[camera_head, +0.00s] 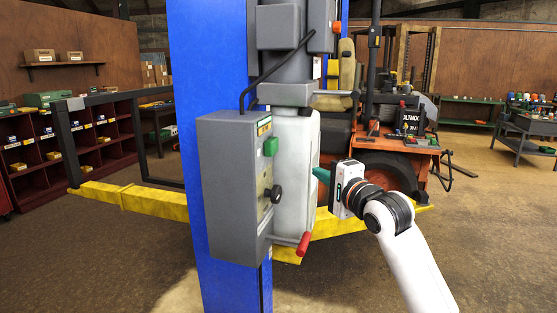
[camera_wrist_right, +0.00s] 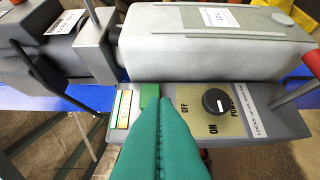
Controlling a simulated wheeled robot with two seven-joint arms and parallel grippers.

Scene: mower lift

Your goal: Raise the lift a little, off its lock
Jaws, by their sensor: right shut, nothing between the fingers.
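The grey control box (camera_head: 228,180) of the lift is fixed to the blue post (camera_head: 205,60). It has a green button (camera_head: 271,147), a black power knob (camera_head: 276,193) and a red-gripped lever (camera_head: 303,243) at its lower end. My right gripper (camera_head: 318,174) is shut, its green fingers pointing left toward the box, apart from the button. In the right wrist view the closed fingers (camera_wrist_right: 162,101) show just beside the green button (camera_wrist_right: 150,94), overlapping its edge in the picture. The knob (camera_wrist_right: 216,101) has OFF and ON labels; its setting is unclear. My left gripper is not in view.
A white tank (camera_head: 296,165) stands behind the box, under a grey motor housing. Yellow lift arms (camera_head: 155,203) run low on both sides. An orange mower (camera_head: 395,160) stands behind my right gripper. Red shelves (camera_head: 100,145) line the left; open floor lies right.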

